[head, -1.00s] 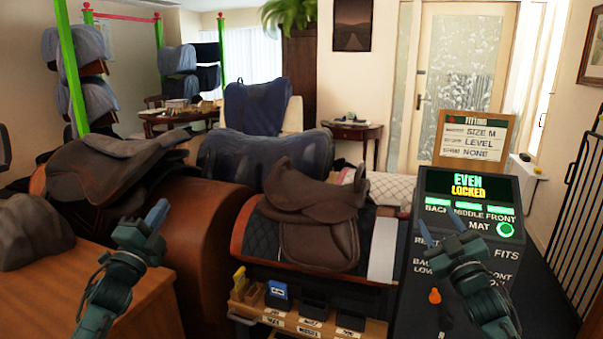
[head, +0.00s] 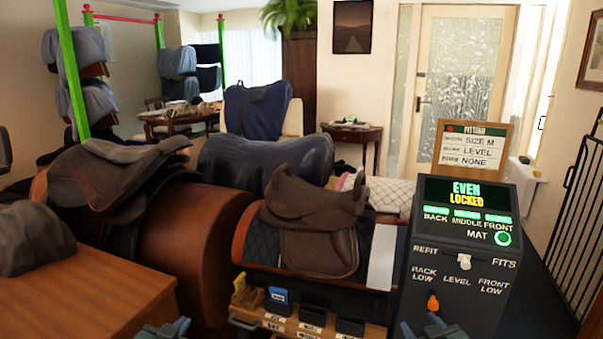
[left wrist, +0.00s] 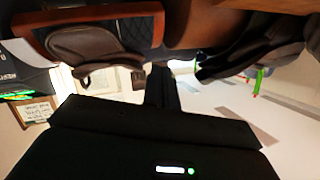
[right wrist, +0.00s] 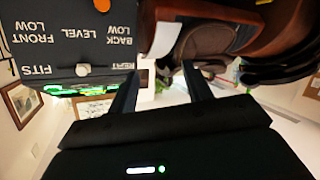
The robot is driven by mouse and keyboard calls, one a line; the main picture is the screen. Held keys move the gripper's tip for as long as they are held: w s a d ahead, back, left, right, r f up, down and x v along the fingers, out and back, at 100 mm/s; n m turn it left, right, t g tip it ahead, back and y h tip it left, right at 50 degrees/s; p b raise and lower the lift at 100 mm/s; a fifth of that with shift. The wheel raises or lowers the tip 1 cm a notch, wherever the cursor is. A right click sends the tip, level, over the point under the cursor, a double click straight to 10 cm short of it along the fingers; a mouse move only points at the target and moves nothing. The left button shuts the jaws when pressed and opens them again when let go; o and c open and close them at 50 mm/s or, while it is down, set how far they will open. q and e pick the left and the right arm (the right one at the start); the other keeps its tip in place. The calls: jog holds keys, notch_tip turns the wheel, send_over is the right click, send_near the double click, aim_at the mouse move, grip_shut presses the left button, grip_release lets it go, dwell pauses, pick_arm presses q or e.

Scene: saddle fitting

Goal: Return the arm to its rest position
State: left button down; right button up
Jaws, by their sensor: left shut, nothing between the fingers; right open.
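My left gripper (head: 163,328) is at the bottom edge of the head view, low in front of the saddle stands, with only its tips showing. In the left wrist view its fingers (left wrist: 161,90) are together with nothing between them. My right gripper (head: 424,328) is at the bottom edge in front of the grey console. In the right wrist view its fingers (right wrist: 160,92) stand apart, empty. The brown saddle (head: 312,225) sits on the quilted pad on the middle stand, apart from both grippers. The console (head: 465,240) screen reads "EVEN LOCKED".
A wooden table (head: 80,295) with a grey lump is at the left. A dark saddle (head: 110,185) sits on a brown stand. A low shelf (head: 305,325) with small bins is in front of the middle stand. A fitting board (head: 476,148) stands behind the console.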

pick_arm(q)
jog(key=s+d+f+g+h, duration=0.1)
jog(key=s+d+f, duration=0.2)
jog(key=s, duration=0.6)
jog(key=s+d+f+g, duration=0.1)
jog(key=s+d+f, duration=0.2)
jog(key=s, duration=0.6)
jog(key=s+d+f+g+h, duration=0.1)
jog(key=s+d+f, duration=0.3)
jog(key=s, duration=0.5)
jog(key=shift+s+d+n+g+h, duration=0.35)
jog(key=shift+d+g, duration=0.25)
jog(key=shift+d, duration=0.4)
pick_arm(e)
jog(key=s+a+f+g+y, duration=0.1)
jog(key=s+a+f, duration=0.2)
jog(key=s, duration=0.6)
jog(key=s+a+f+g, duration=0.1)
jog(key=s+a+f, duration=0.2)
jog(key=s, duration=0.6)
jog(key=s+a+f+g+y, duration=0.1)
jog(key=s+a+f, duration=0.3)
jog(key=s, duration=0.5)
jog(key=shift+s+a+m+g+y, duration=0.35)
jog(key=shift+a+g, duration=0.25)
jog(key=shift+a, duration=0.4)
